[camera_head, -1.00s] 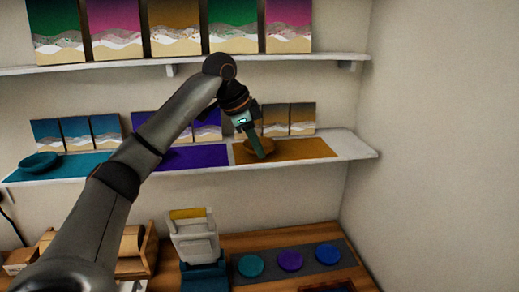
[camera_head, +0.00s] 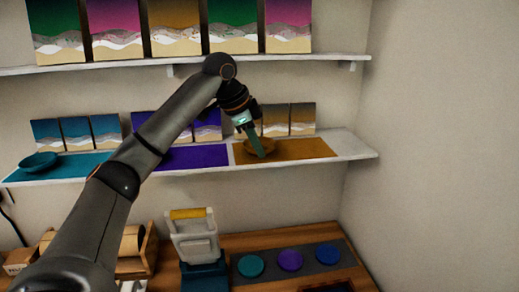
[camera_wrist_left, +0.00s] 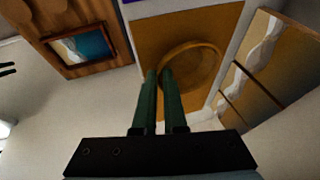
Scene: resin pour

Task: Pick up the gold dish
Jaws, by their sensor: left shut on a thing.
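The gold dish (camera_head: 267,148) is on the gold mat (camera_head: 310,149) at the right part of the lower shelf. My left gripper (camera_head: 260,152) reaches down to it, with its green fingers close together at the dish's near rim. In the left wrist view the gold dish (camera_wrist_left: 192,66) lies beyond the fingertips (camera_wrist_left: 159,76), which are shut on its rim. The fingers hide a small part of the rim. I cannot tell whether the dish is touching the mat. My right gripper is not in view.
A teal dish (camera_head: 39,161) sits on a teal mat at the shelf's left, with a purple mat (camera_head: 190,157) between. Small pictures (camera_head: 302,118) lean on the wall behind the gold mat. Below, a wooden table holds a white frame-like stand (camera_head: 196,240) and coloured discs (camera_head: 290,260).

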